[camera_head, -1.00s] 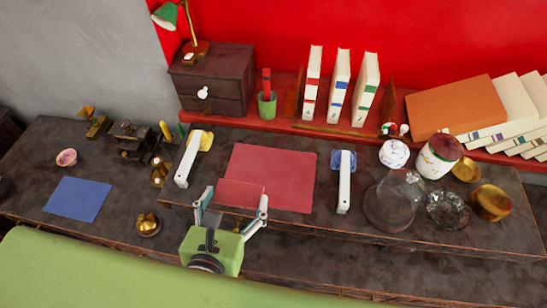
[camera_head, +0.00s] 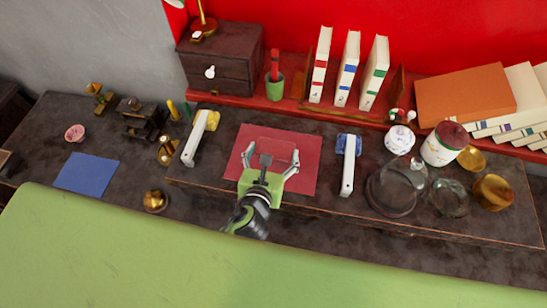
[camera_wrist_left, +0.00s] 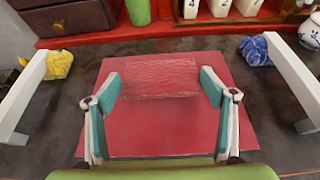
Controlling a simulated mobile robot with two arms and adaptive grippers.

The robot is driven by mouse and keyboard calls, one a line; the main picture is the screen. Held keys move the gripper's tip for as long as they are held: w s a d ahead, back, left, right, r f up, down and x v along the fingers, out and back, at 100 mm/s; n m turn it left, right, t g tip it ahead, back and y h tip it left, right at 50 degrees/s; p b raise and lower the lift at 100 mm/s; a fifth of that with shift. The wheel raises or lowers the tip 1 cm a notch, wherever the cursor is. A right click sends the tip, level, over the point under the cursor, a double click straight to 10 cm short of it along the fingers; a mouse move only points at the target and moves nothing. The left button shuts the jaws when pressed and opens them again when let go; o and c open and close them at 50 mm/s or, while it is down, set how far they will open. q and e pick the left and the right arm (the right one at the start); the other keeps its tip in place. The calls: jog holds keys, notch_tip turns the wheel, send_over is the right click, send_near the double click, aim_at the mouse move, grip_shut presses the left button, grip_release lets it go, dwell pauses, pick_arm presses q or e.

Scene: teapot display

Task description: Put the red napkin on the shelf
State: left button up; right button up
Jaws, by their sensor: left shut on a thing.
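The red napkin (camera_head: 275,147), a thin wrinkled sheet, spans the gap between the fingertips of my left gripper (camera_head: 275,161). The wrist view shows the napkin (camera_wrist_left: 160,78) in front of a larger flat red mat (camera_wrist_left: 160,130), with the teal fingertips at its two sides. The mat (camera_head: 300,183) lies on a raised dark wooden shelf (camera_head: 335,208). I cannot tell whether the napkin touches the mat. My right gripper is not in view.
White stands (camera_head: 195,138) and (camera_head: 348,165) flank the mat, with yellow and blue cloths beside them. Glassware (camera_head: 395,188) and jars are to the right. A red ledge (camera_head: 345,116) behind carries books, a green cup (camera_head: 275,87) and a drawer box (camera_head: 222,55). A blue sheet (camera_head: 86,174) lies at left.

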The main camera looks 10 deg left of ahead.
aim_at(274, 163)
pick_arm(q)
jog(key=shift+w+d+f, duration=0.1)
jog(key=shift+w+f, duration=0.1)
jog(key=shift+f, duration=1.5)
jog(key=shift+f, duration=0.1)
jog(key=o, duration=1.1)
jog(key=shift+c, duration=0.2)
